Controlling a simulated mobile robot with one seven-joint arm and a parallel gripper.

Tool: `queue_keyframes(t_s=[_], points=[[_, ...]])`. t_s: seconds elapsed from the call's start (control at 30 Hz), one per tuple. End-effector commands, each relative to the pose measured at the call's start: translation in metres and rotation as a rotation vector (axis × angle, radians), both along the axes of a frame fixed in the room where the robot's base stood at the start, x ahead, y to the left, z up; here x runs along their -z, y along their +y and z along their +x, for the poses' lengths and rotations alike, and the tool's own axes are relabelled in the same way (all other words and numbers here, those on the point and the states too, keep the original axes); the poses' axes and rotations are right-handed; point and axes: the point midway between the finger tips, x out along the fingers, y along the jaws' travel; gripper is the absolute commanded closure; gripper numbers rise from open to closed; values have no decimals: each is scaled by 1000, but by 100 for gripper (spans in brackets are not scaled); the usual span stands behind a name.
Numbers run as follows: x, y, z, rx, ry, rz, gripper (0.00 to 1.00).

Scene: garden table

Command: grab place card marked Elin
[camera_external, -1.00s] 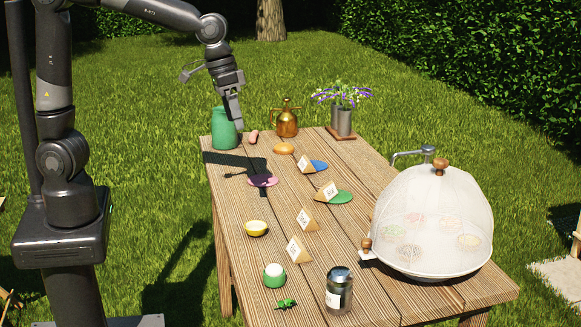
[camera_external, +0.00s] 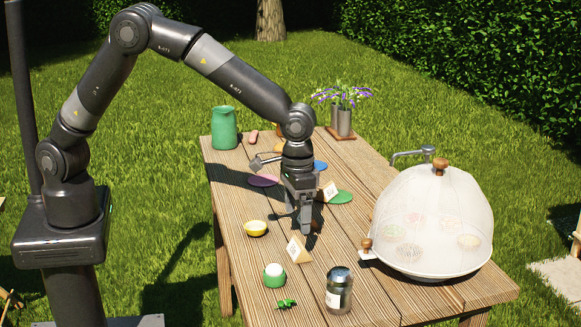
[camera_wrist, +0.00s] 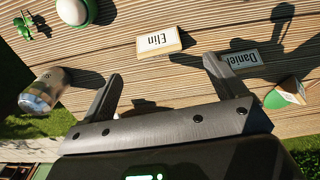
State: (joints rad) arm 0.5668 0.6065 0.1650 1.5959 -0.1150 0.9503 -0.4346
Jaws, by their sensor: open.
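The place card marked Elin (camera_wrist: 158,41) is a small wooden wedge with a white label, upside down in the wrist view, ahead of the gap between my fingers. In the external view the Elin card (camera_external: 298,249) stands near the table's front, just in front of and below my gripper. My gripper (camera_external: 299,217) is open and empty above the table; its spread fingers show in the wrist view (camera_wrist: 165,85). A card marked Daniel (camera_wrist: 243,58) lies to the right, by my right finger, and is hidden behind my gripper in the external view.
A mesh dome (camera_external: 432,220) covers the right side. Another card (camera_external: 328,191) stands by a green disc (camera_external: 341,197).

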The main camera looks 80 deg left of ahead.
Motion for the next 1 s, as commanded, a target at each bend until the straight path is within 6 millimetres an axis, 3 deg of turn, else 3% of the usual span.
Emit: queue_keyframes(t_s=[0.1, 0.37, 0.7, 0.93, 1.0], points=[[19, 0, 0, -1, 2, 1, 11], [37, 0, 1, -1, 0, 0, 11], [81, -2, 4, 0, 0, 0, 11], [83, -2, 4, 0, -2, -1, 11], [83, -2, 4, 0, -2, -1, 16]])
